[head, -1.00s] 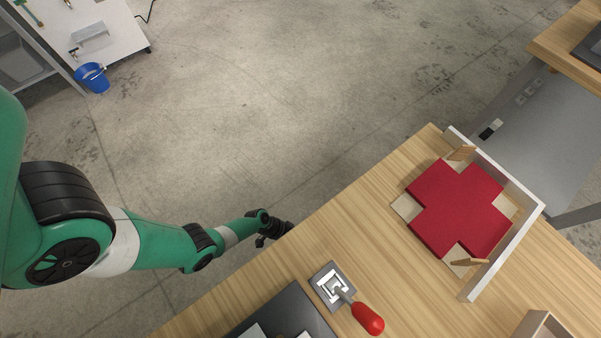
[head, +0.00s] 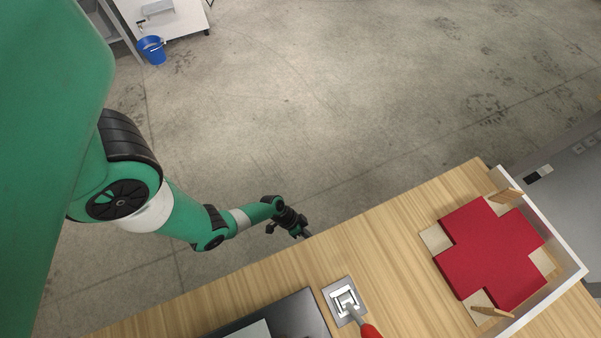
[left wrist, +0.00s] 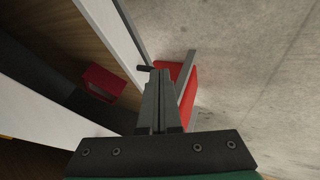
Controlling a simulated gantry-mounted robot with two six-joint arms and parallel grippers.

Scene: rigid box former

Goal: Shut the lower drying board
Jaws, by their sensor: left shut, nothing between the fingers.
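A white panel (left wrist: 115,35) with a dark edge and a small dark knob (left wrist: 146,68) lies left of the tips. I cannot tell which of these is the lower drying board; none shows clearly in the head view. My right gripper is out of view.
A red cross-shaped blank (head: 490,250) lies on the wooden table (head: 250,270) by a white rail (head: 545,225). A grey plate (head: 345,297) with a red-handled tool and a dark tray (head: 295,318) are nearer. A red block (left wrist: 103,82) sits in a dark recess. Open floor lies behind.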

